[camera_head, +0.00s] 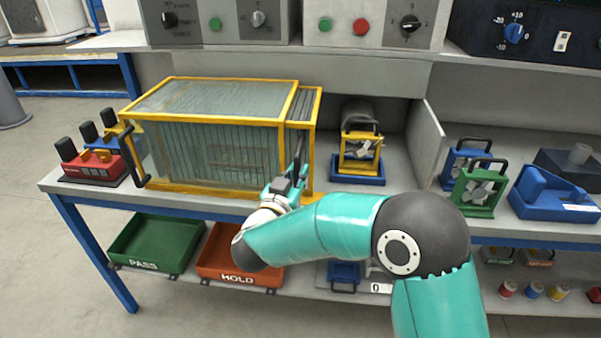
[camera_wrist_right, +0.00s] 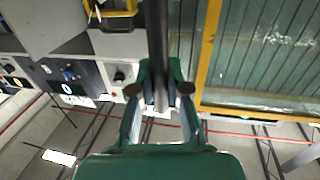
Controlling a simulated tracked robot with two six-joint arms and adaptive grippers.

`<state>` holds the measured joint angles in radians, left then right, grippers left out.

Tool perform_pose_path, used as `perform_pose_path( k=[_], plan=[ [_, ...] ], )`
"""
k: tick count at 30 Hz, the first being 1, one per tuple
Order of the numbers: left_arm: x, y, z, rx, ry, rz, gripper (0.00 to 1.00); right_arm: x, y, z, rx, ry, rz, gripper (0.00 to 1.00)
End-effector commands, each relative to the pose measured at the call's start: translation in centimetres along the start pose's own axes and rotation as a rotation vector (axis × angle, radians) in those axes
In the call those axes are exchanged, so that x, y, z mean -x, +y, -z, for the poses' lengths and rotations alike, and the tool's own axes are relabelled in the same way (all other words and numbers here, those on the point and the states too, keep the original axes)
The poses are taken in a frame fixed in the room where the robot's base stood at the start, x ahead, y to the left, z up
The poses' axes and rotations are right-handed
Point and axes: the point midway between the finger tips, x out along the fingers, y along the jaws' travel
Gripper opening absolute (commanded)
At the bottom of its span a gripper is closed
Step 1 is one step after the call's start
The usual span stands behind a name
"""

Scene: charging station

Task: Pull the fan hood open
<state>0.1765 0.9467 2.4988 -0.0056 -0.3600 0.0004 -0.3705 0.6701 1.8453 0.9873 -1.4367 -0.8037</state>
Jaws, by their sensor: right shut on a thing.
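The fan hood (camera_head: 215,152) is a yellow-framed box with clear, ribbed panels, standing on the bench at left centre. A narrow yellow-framed section (camera_head: 306,108) shows at its right end. A black bar handle (camera_head: 300,150) stands at its right front edge, and another black handle (camera_head: 130,155) is at its left front. My right gripper (camera_head: 291,182) is shut on the right handle. In the right wrist view the dark bar (camera_wrist_right: 158,40) runs between the fingers of the gripper (camera_wrist_right: 160,90), with the hood's yellow frame (camera_wrist_right: 207,50) beside it. My left gripper is not in view.
Red and blue devices (camera_head: 92,158) stand left of the hood. A yellow-framed unit on a blue base (camera_head: 359,155) stands to its right, before a white divider (camera_head: 426,140). Green PASS (camera_head: 150,243) and red HOLD (camera_head: 218,262) trays sit below. Control panels (camera_head: 290,22) line the back.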

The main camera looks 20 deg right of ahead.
Motion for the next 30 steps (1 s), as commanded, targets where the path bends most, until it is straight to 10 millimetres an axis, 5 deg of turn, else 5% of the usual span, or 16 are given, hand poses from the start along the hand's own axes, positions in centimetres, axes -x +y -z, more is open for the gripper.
perform_pose_path(
  k=[9,10,15,25,30],
  plan=[
    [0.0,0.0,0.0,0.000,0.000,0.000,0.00,-0.1,0.1,0.1,-0.001,0.002,-0.003,0.00],
    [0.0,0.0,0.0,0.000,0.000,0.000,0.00,-0.1,0.1,0.1,-0.001,0.002,-0.003,0.18],
    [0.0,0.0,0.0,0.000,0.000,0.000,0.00,-0.1,0.1,0.1,-0.001,0.001,-0.004,0.41],
    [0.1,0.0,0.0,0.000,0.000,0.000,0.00,0.1,0.1,0.0,-0.001,0.001,-0.003,0.41],
    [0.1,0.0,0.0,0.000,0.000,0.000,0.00,1.8,0.0,0.0,0.001,0.001,0.001,0.41]
  ],
)
